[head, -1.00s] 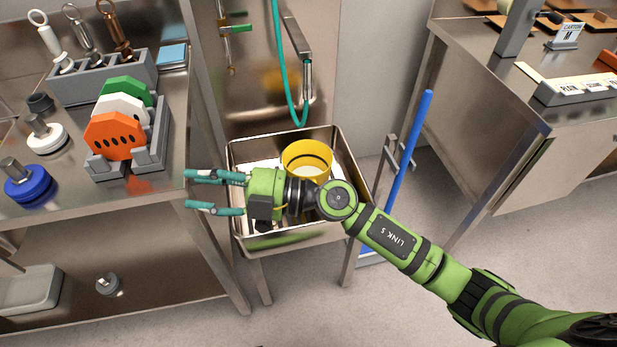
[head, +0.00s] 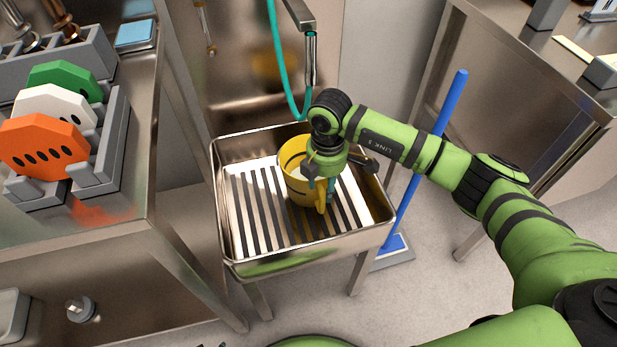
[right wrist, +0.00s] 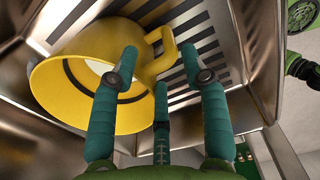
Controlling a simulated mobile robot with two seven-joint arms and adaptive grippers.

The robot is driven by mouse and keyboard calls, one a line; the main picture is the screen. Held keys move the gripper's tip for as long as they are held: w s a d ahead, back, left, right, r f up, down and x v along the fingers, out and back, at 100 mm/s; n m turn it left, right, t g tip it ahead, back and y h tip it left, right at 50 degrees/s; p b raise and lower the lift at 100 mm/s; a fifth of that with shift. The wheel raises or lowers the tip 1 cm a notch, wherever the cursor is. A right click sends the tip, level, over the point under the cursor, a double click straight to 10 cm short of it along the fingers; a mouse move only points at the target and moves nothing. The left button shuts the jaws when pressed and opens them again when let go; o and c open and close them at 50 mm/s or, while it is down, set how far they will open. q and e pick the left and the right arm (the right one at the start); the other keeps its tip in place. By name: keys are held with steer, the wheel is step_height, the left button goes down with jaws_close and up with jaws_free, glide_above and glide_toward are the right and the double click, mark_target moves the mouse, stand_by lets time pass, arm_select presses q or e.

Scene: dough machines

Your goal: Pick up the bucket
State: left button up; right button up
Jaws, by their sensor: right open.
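The yellow bucket (head: 293,168) stands in the metal sink (head: 228,240), on its slatted floor. Its side handle (head: 321,203) faces the front right. My right gripper (head: 322,188) points down over the bucket's right side, partly covering its rim. In the right wrist view the bucket (right wrist: 75,95) fills the left, and its handle (right wrist: 168,48) lies near the fingertips. The teal fingers of my right gripper (right wrist: 160,65) are spread around the handle area; I cannot tell whether they touch it. My left gripper is not in view.
A teal hose (head: 275,60) and a metal spout (head: 311,60) hang behind the sink. A blue-handled tool (head: 445,110) stands to its right. A steel bench (head: 130,210) with coloured discs (head: 45,148) is at left, another table at right.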

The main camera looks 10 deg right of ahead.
mark_target(322, 211)
steer(key=f, duration=0.4)
steer(key=s+f, duration=0.1)
steer(key=f, duration=0.1)
steer(key=shift+a+f, duration=0.3)
steer(key=shift+w+f, duration=0.15)
steer(key=shift+f, duration=0.25)
jaws_close()
steer(key=shift+r, duration=0.1)
